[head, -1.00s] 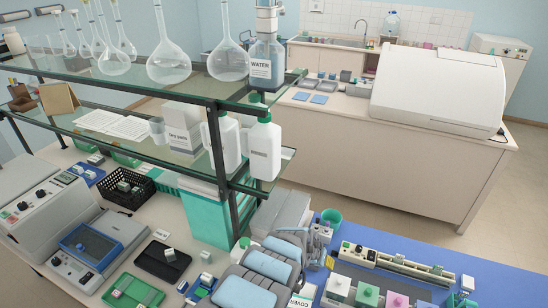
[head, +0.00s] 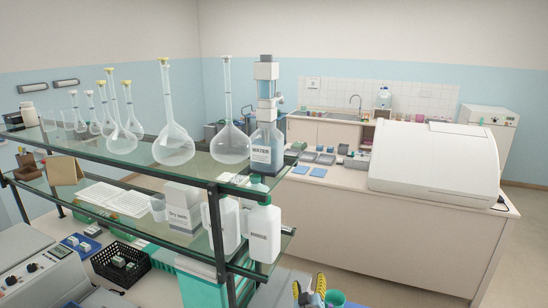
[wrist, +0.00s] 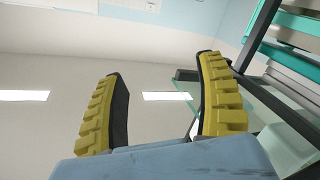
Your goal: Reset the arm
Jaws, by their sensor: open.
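My gripper (head: 309,287) shows at the bottom edge of the head view, with its yellow ribbed fingers pointing up. It is right of the glass shelf rack and in front of the far counter. In the wrist view my gripper (wrist: 158,100) has its two fingers wide apart with nothing between them. Behind them are a pale wall and ceiling with bright light strips. The rest of my arm is mostly out of the head view.
The glass shelf rack (head: 221,235) carries flasks, a WATER bottle (head: 266,145) and white bottles close to the gripper. A teal cup (head: 335,297) is just right of it. A large white machine (head: 433,160) stands on the far counter. A black basket (head: 121,265) is lower left.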

